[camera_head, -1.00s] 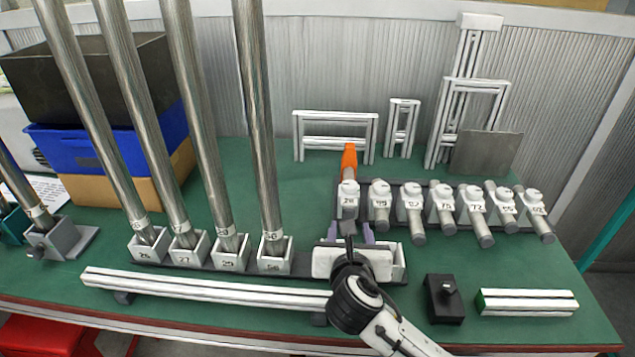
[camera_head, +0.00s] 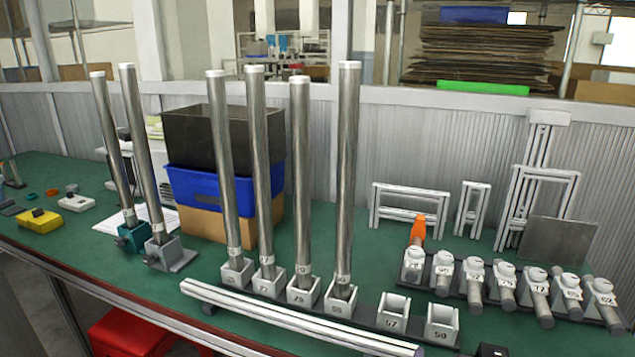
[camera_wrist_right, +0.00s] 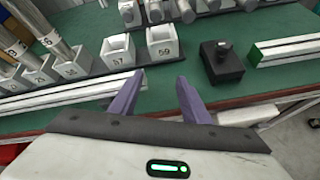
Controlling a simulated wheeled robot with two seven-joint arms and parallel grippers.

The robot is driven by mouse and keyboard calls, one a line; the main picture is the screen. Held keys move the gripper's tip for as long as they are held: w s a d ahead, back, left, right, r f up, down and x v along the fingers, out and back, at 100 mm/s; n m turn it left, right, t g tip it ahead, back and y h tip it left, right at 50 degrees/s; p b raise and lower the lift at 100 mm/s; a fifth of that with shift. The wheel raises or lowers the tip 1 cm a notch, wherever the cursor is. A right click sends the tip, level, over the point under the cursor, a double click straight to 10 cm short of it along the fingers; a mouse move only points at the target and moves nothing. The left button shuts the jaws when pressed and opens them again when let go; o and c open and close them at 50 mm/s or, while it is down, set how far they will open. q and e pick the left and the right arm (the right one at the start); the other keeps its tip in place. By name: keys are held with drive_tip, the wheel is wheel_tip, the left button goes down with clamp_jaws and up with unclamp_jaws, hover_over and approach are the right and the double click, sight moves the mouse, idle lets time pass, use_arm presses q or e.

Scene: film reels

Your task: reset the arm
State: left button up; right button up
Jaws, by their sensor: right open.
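My right gripper (camera_wrist_right: 157,97) shows in the right wrist view with its two purple fingers apart and nothing between them. It hangs over the table's front edge, in front of the white rail (camera_wrist_right: 75,95) and the two empty numbered holders (camera_wrist_right: 118,52). Neither arm shows in the head view, and my left gripper is in no view. In the head view, tall metal tubes (camera_head: 257,150) stand in white numbered holders, and the two holders (camera_head: 442,320) to their right are empty.
A row of short numbered cylinders (camera_head: 505,283) and an orange piece (camera_head: 418,230) lie on the right. A black block with a knob (camera_wrist_right: 222,62) and a short white bar (camera_wrist_right: 290,48) are near the gripper. Stacked bins (camera_head: 225,185) stand at the back left.

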drive_tip(key=s+f+m+g+y, duration=0.2)
drive_tip(key=s+f+m+g, duration=0.2)
drive_tip(key=s+m, duration=0.95)
drive_tip(key=s+f+m+g+y, duration=0.3)
drive_tip(key=s+f+m+g, duration=0.1)
drive_tip(key=s+m, duration=0.95)
drive_tip(key=w+a+f+t+y, duration=0.1)
drive_tip(key=a+f+t, duration=0.1)
drive_tip(key=f, duration=0.4)
drive_tip(key=w+a+f+n+t, duration=0.1)
drive_tip(key=w+a+f+t, duration=0.1)
drive_tip(key=f, duration=0.3)
drive_tip(key=shift+w+a+f+t+y, duration=0.3)
drive_tip(key=shift+a+f+t+y, duration=0.1)
drive_tip(key=shift+t, duration=0.3)
drive_tip(key=c, duration=0.3)
drive_tip(key=shift+d, duration=0.15)
